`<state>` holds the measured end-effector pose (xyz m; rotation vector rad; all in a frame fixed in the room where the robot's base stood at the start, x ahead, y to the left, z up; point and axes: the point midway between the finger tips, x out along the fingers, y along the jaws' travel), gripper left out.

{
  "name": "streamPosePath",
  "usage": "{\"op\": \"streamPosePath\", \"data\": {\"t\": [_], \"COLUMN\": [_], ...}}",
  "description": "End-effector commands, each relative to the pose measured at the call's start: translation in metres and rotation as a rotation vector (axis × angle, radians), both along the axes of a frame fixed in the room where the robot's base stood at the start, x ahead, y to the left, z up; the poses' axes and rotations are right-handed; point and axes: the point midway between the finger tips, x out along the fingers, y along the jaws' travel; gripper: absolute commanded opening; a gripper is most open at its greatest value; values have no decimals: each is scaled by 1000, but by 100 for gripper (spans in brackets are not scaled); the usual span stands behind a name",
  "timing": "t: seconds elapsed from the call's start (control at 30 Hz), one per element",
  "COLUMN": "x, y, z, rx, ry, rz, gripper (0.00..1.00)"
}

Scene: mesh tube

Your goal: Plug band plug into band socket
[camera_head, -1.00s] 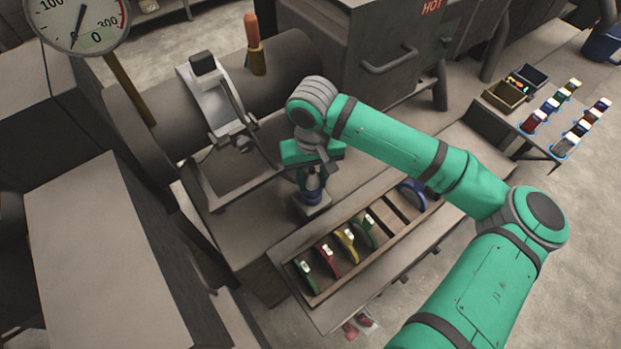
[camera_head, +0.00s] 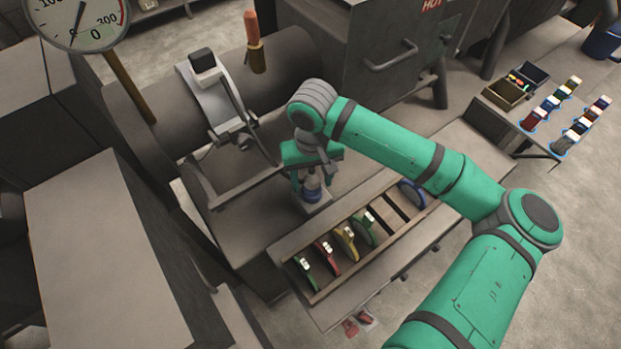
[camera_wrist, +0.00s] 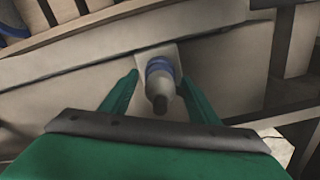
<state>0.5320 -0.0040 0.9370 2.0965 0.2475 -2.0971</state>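A grey cylindrical piece with a blue collar (camera_wrist: 160,78), which looks like the band plug, stands on a small pale square block; it also shows in the head view (camera_head: 312,188). My gripper (camera_head: 311,176) is over it, pointing down. In the wrist view my green fingers (camera_wrist: 159,84) are apart, one on each side of the piece, with gaps visible, so the gripper is open and empty. A pale curved band with a black-topped box (camera_head: 207,75) lies over the drum at the left. I cannot make out which part is the band socket.
A wooden rack (camera_head: 350,240) with green, red, yellow and blue rings stands just in front of the block. The large drum (camera_head: 165,110) is behind left, a grey oven-like box (camera_head: 370,65) behind right. A gauge (camera_head: 85,20) is at top left.

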Motion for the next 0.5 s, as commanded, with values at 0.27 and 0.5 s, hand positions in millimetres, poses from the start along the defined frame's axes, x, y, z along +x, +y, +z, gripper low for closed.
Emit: {"op": "streamPosePath", "data": {"t": [0.27,0.5], "x": [1,0], "y": [0,1], "z": [12,55], "rx": [0,1], "ry": [-2,-3], "rz": [0,3], "gripper": [55,55]}}
